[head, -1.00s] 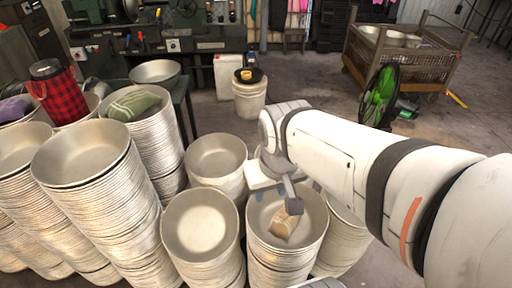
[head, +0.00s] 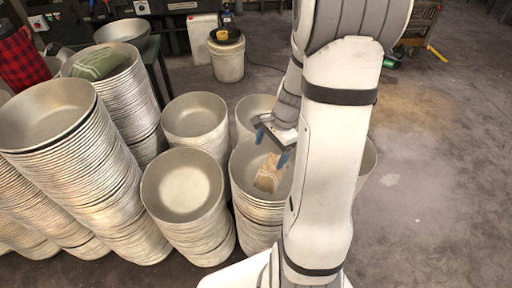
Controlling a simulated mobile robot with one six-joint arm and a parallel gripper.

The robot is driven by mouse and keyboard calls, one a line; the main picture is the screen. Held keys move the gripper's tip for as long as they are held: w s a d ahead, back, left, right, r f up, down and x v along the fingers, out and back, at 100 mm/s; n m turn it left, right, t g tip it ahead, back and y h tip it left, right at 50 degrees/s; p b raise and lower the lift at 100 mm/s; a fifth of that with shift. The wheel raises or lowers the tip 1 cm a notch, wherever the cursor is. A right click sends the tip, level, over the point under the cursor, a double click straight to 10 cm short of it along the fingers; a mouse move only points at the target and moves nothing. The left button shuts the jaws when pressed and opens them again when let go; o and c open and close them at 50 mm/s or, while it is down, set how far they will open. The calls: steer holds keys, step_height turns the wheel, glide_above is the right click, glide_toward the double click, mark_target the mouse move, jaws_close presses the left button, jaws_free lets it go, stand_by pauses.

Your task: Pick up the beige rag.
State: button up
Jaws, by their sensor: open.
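The beige rag (head: 269,174) lies crumpled in the top bowl (head: 245,172) of a stack at the centre of the head view. My gripper (head: 271,146) is open, with its blue fingertips apart, just above and behind the rag. It looks empty and does not appear to touch the rag. My arm hides the right part of that bowl.
Bowl stacks stand close around, with one (head: 183,186) just left and another (head: 195,116) behind it. Taller stacks at the left carry a green cloth (head: 101,63). A white bucket (head: 227,57) stands behind.

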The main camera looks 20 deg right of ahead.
mark_target(271, 171)
steer(key=d+f+m, duration=0.1)
steer(key=f, duration=0.1)
steer(key=d+f+m, duration=0.1)
steer(key=f, duration=0.1)
steer(key=f+m, duration=0.1)
steer(key=f, duration=0.1)
steer(key=shift+w+d+y+b, duration=0.2)
steer(key=shift+d+y+b, duration=0.1)
steer(key=shift+d+b, duration=0.1)
steer(key=shift+f, duration=0.35)
steer(key=x, duration=0.3)
steer(key=b+x, duration=0.1)
steer(key=x, duration=0.3)
steer(key=shift+w+d+f, duration=0.1)
steer(key=shift+w+d, duration=0.1)
steer(key=shift+w, duration=0.05)
steer(key=c, duration=1.1)
